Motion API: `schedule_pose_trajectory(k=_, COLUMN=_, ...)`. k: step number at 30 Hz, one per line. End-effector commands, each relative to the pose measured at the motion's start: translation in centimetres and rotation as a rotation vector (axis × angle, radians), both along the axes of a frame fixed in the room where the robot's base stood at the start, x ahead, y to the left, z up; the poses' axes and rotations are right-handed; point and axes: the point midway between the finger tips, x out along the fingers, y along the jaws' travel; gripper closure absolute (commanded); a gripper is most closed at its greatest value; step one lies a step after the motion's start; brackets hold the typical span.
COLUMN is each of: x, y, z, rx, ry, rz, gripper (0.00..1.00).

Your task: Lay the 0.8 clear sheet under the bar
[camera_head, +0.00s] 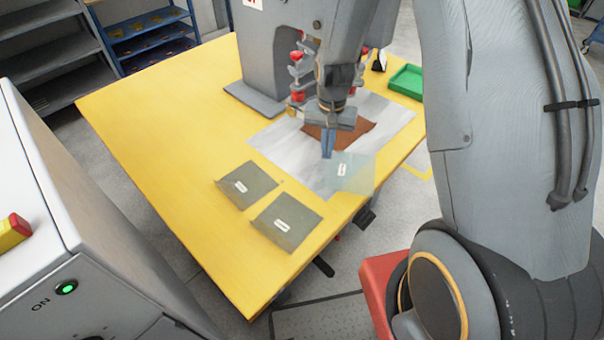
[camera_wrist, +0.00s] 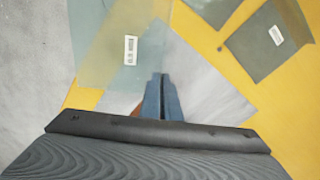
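A clear, faintly tinted sheet (camera_head: 352,177) with a white label hangs at my gripper's fingertips, over the near right edge of the table. It also shows in the wrist view (camera_wrist: 108,62), where the floor, table and pale mat are seen through it. The label is too small to read. My gripper (camera_head: 328,155) points down, its blue fingers (camera_wrist: 160,92) nearly together with the sheet's edge at their tips; they look shut on it. The grey welding machine (camera_head: 262,55) stands behind. Its bar cannot be made out behind my arm.
A pale mat (camera_head: 285,140) lies before the machine, with a brown sheet (camera_head: 357,130) on it. Two labelled dark sheets (camera_head: 247,185) (camera_head: 287,220) lie on the yellow table (camera_head: 160,130). A green tray (camera_head: 407,81) sits at the back right. The table's left side is clear.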

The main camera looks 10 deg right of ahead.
Motion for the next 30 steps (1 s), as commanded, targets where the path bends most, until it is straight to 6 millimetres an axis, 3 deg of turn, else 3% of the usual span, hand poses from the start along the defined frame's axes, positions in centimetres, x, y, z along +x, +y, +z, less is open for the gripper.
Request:
schedule_pose_trajectory(k=21, x=2.2, y=-0.3, z=2.1, rx=0.004, ry=-0.001, rz=-1.587, gripper=1.0)
schedule_pose_trajectory(k=30, x=2.4, y=-0.3, z=2.9, rx=0.001, ry=0.002, rz=-2.021, gripper=1.0)
